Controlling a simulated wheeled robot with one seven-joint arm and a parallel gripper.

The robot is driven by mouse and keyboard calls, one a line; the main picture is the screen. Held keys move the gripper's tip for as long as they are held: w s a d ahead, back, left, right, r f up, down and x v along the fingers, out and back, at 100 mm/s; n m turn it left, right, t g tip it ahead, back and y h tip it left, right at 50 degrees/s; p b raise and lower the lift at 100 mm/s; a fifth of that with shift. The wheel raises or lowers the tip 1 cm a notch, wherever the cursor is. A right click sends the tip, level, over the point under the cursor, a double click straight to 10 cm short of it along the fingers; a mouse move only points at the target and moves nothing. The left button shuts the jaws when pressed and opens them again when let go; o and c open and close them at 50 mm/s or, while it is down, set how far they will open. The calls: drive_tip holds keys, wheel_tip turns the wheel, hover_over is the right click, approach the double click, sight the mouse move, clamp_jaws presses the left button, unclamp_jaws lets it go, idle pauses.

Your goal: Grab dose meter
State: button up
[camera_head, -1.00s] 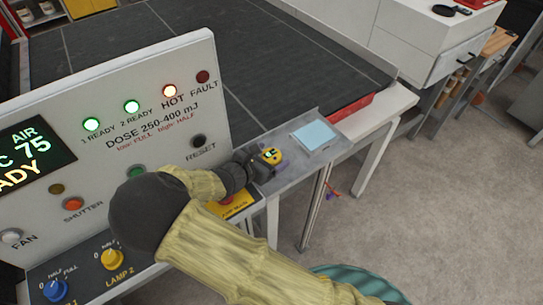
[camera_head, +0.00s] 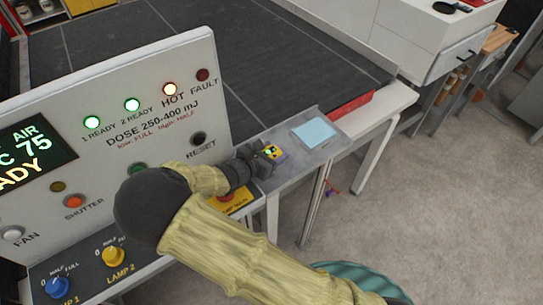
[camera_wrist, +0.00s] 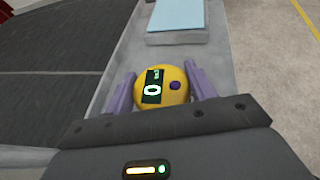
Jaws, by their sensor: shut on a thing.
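The dose meter (camera_wrist: 178,92) is a round yellow device with a dark display reading 0 and a dark button. In the wrist view it sits between the two purple fingers of my gripper (camera_wrist: 161,90), which is shut on it.
A light-blue pad (camera_head: 314,131) lies on the shelf just beyond the meter. The control panel (camera_head: 110,140) with lit lamps stands close at left. A dark conveyor bed (camera_head: 260,60) lies behind. Open floor is at right.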

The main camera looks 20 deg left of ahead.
sight(272, 151)
drive_tip(key=shift+r, duration=0.15)
wheel_tip(272, 151, up, 10)
drive_tip(key=shift+f+b, duration=0.1)
drive_tip(key=shift+b, duration=0.9)
